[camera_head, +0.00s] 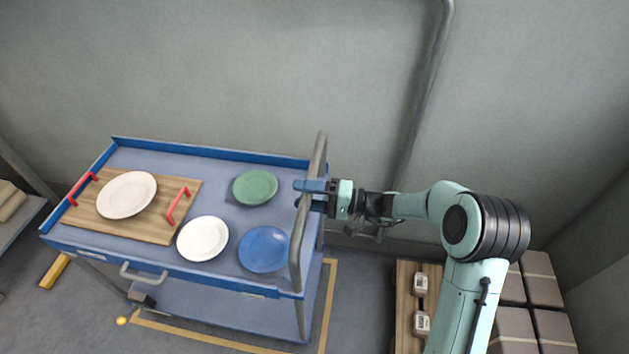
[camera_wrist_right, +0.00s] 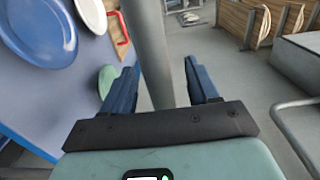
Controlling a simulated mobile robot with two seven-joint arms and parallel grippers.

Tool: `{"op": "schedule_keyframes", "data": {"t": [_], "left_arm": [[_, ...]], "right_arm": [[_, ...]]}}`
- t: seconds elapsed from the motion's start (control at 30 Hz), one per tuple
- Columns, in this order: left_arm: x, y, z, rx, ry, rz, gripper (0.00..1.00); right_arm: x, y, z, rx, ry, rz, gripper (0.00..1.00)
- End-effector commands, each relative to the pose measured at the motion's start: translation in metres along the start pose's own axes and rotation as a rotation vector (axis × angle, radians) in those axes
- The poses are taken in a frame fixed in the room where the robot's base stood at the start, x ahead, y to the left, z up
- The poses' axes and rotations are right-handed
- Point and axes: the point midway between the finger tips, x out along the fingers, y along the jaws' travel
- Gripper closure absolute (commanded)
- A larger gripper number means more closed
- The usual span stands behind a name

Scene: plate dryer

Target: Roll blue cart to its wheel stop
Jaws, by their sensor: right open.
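The blue cart (camera_head: 222,157) stands at the left and middle of the head view, its grey push handle (camera_head: 296,245) upright at its right end. My right gripper (camera_head: 309,195) is at this handle bar, reaching in from the right. In the right wrist view the handle bar (camera_wrist_right: 151,50) runs between the two open blue fingers (camera_wrist_right: 165,85) of this gripper, with gaps on both sides. A yellow bar (camera_head: 54,271) lies on the floor at the cart's left end; I cannot tell whether it is the wheel stop. My left gripper is not in view.
On the cart are a wooden tray (camera_head: 152,221) with red handles and a white plate (camera_head: 127,195), another white plate (camera_head: 203,238), a green plate (camera_head: 255,187) and a blue plate (camera_head: 264,249). Yellow floor lines (camera_head: 328,300) edge the cart. Boxes (camera_head: 541,280) stand at right.

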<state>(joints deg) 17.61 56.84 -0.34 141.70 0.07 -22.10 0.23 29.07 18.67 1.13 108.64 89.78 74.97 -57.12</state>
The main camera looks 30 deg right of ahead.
Motion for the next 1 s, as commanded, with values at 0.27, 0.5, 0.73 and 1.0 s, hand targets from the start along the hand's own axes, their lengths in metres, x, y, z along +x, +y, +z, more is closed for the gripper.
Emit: {"op": "schedule_keyframes", "data": {"t": [0.27,0.5,0.73,1.0], "left_arm": [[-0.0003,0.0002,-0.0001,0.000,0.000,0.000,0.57],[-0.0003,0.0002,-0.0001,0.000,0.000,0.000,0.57],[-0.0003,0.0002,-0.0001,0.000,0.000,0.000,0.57],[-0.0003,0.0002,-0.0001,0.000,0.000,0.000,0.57]], "right_arm": [[0.0006,-0.0004,0.0000,0.000,0.000,0.000,0.53],[0.0004,-0.0006,0.0000,0.000,0.000,-0.001,1.00],[0.0003,-0.0010,-0.0001,0.000,0.000,-0.002,1.00],[0.0003,-0.0013,-0.0002,-0.001,0.000,-0.002,1.00]]}}
